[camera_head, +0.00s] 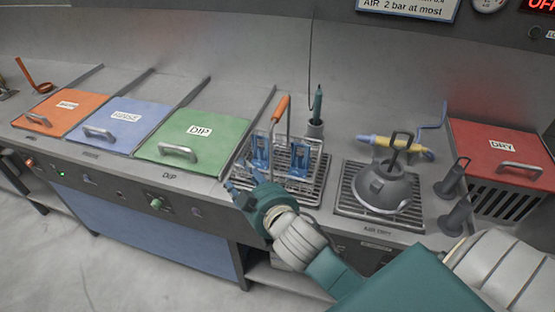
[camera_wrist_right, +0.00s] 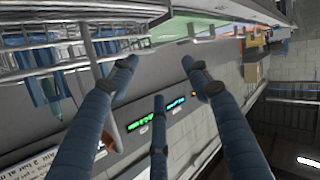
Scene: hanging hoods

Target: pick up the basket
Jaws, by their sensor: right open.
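The wire basket (camera_head: 272,151) has an upright handle with an orange grip (camera_head: 281,108). It stands on a wire rack right of the green DIP lid, with several blue parts (camera_head: 299,161) in it. My right gripper (camera_head: 242,183) is open and empty at the basket's front left, near the counter's front edge. I cannot tell whether it touches the basket. In the right wrist view, the spread fingers (camera_wrist_right: 159,72) have nothing between them, and wire bars with blue parts (camera_wrist_right: 50,60) show at upper left. My left gripper is not in view.
Orange, blue and green (camera_head: 207,136) lids lie to the left. A dark holder (camera_head: 314,128) with a teal-handled tool stands behind the basket.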

